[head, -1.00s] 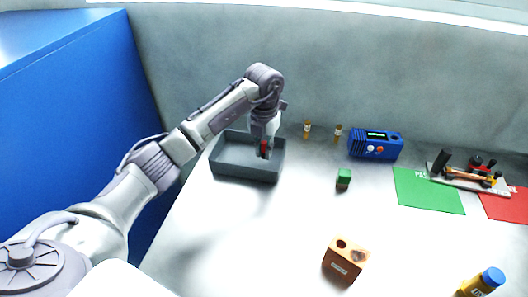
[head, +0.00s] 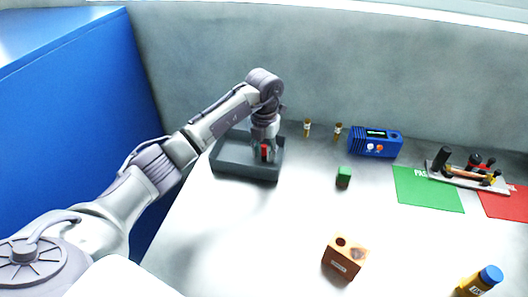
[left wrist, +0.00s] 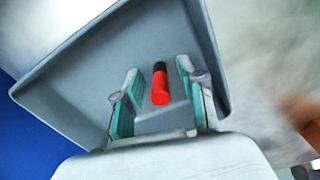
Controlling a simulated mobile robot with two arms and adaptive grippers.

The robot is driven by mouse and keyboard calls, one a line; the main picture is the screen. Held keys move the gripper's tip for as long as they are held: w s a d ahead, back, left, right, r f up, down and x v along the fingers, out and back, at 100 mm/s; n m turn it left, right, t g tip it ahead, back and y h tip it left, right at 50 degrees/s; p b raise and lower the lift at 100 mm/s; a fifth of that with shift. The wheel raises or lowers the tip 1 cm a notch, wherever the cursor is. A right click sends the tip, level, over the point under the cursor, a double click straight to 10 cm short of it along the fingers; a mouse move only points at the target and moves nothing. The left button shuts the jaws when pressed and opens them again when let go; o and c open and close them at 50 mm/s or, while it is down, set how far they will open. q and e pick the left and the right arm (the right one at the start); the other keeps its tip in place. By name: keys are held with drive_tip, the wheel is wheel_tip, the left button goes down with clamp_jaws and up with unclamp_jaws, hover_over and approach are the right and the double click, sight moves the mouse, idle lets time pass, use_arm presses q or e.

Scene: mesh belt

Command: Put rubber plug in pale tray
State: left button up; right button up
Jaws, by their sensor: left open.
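The red cylinder with a black end (left wrist: 160,88), which I take to be the rubber plug, is between the fingers of my left gripper (left wrist: 159,72) in the left wrist view. Those fingers stand apart, with a gap on each side of it. The tray (left wrist: 72,88) looks grey and surrounds the view behind the plug. In the head view my left gripper (head: 266,150) points down into the right part of the tray (head: 232,168), and a bit of red shows at its fingers. I cannot tell whether the plug touches the tray floor. My right gripper is not in view.
The front middle of the table is clear.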

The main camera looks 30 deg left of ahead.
sight(264, 145)
use_arm(q)
wheel_tip(264, 145, up, 12)
drive_tip(key=shift+f+b, duration=0.1)
drive_tip(key=shift+b, duration=0.35)
